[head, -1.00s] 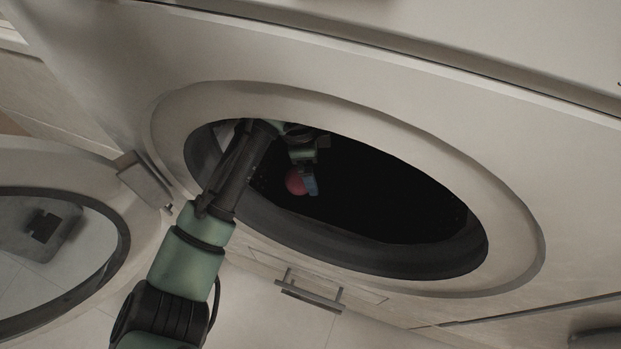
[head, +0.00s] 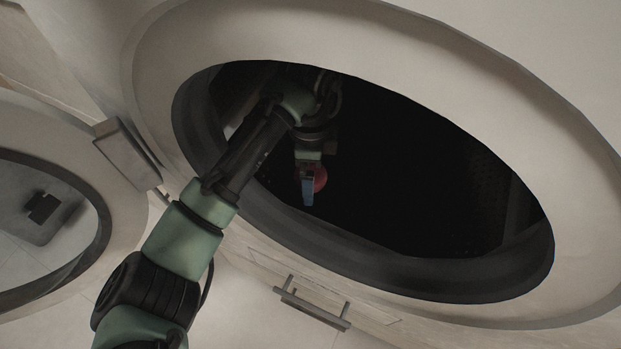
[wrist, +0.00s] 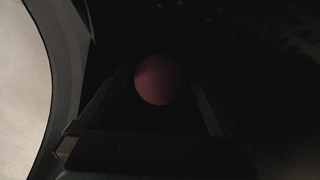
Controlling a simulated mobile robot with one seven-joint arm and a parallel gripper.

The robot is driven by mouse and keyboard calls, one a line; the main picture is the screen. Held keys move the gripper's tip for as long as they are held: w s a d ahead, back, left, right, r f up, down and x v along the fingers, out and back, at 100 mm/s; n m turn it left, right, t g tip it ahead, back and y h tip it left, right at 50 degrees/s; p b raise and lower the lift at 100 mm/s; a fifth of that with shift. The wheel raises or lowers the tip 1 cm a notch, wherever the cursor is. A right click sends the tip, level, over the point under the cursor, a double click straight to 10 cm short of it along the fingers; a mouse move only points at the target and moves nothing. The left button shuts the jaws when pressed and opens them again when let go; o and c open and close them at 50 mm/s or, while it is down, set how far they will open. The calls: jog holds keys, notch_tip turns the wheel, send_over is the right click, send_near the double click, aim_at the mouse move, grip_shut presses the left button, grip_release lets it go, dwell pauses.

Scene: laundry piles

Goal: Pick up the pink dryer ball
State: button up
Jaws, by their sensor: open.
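The pink dryer ball (head: 320,179) is inside the dark drum of the machine. In the head view it is partly hidden behind my gripper (head: 308,192), which reaches down into the drum. In the wrist view the ball (wrist: 160,80) is fully visible and dim, in the gap between the two fingers of my gripper (wrist: 162,95). The fingers are apart, one on each side of the ball, with dark space between them and it. I cannot tell how deep the ball lies between them.
The machine's round opening rim (head: 400,268) surrounds my arm closely on the left. The open door (head: 100,225) stands at the left, with a hinge (head: 128,152) beside the opening. A drawer handle (head: 312,309) is below. The drum's right part looks dark and empty.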

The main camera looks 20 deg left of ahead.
jog(key=c, duration=1.3)
jog(key=shift+d+r, duration=0.1)
jog(key=shift+r, duration=0.05)
jog(key=shift+c, duration=0.2)
